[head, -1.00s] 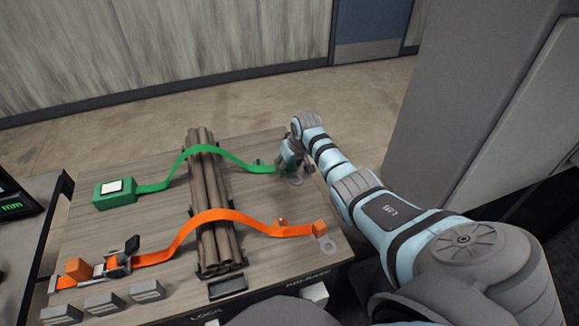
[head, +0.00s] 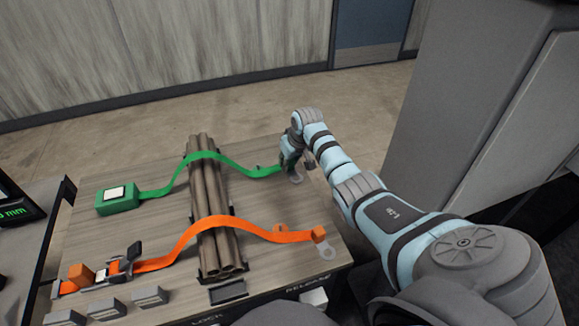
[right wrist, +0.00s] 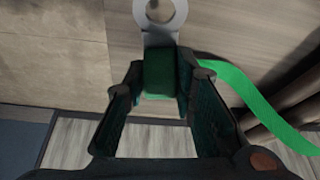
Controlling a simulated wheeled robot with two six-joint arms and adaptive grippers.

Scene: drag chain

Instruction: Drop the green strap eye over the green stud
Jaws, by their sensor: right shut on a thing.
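The green strap (head: 230,163) runs from a green box (head: 117,199) over a bundle of brown tubes to my right gripper (head: 289,166). My right gripper is shut on the green block (right wrist: 159,72) at the strap's end, between its two fingers in the right wrist view. The grey metal eye (right wrist: 160,12) sticks out beyond the block, partly cut off at the top edge. It also shows below the gripper (head: 296,178) in the head view. A small upright green piece (head: 258,167) stands by the strap; I cannot tell if it is the stud. My left gripper is not in view.
The tube bundle (head: 209,235) lies across the middle of the wooden table (head: 158,235). An orange strap (head: 185,237) crosses it nearer me, with its own eye (head: 326,251) at the right. Several grey blocks (head: 106,308) line the front left.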

